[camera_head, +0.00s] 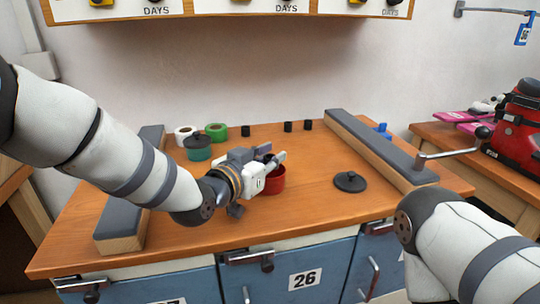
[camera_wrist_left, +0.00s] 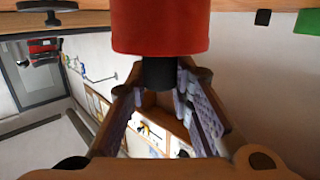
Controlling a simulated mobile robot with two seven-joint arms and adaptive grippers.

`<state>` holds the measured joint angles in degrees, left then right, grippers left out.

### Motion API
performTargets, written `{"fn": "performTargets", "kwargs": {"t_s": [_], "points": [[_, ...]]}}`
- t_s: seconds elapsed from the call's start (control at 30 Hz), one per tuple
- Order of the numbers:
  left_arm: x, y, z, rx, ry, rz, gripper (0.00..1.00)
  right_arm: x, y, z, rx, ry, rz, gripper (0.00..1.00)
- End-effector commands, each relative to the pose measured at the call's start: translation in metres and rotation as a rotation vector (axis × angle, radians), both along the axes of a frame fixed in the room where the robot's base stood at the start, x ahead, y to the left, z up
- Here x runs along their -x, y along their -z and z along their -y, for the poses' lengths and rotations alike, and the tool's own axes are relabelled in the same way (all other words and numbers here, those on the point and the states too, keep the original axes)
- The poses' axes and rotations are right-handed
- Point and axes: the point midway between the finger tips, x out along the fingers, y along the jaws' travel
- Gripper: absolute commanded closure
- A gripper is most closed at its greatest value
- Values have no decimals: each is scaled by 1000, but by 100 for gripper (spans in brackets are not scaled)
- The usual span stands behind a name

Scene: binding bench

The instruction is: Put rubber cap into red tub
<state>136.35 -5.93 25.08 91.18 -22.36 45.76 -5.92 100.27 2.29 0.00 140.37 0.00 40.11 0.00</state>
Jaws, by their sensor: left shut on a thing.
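The red tub (camera_head: 276,182) stands on the bench near its middle, partly hidden behind my left gripper (camera_head: 279,158). In the left wrist view the tub (camera_wrist_left: 160,27) fills the top centre. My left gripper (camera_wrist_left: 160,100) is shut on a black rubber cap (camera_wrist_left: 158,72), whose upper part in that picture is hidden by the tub. The held cap does not show in the head view, and I cannot tell its exact height over the tub. My right arm shows at lower right, but its gripper is out of the picture.
Small black caps (camera_head: 287,126) stand at the back. A teal tub (camera_head: 199,154) with a dark lid, a green roll (camera_head: 216,131) and a white roll (camera_head: 184,133) are at back left. A black lid (camera_head: 350,181) lies right. Grey-topped rails (camera_head: 380,150) edge the bench.

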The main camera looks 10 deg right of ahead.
Motion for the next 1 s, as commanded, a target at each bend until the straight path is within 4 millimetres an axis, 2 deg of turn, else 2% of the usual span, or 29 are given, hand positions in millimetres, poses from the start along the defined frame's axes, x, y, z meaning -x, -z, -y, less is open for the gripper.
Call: {"fn": "performTargets", "kwargs": {"t_s": [0.47,0.5,0.57,0.87,1.0], "points": [[0,4,0,-1,0,-1,94,1,1,0,0,0,-4,34],[0,4,0,-1,0,-1,70,1,1,0,0,0,-4,34],[0,4,0,-1,0,-1,57,1,1,0,0,0,-4,34],[1,4,-1,-1,0,-1,56,1,1,0,0,0,-4,34],[15,1,-13,-1,-1,-2,56,1,1,0,0,0,-4,34]]}}
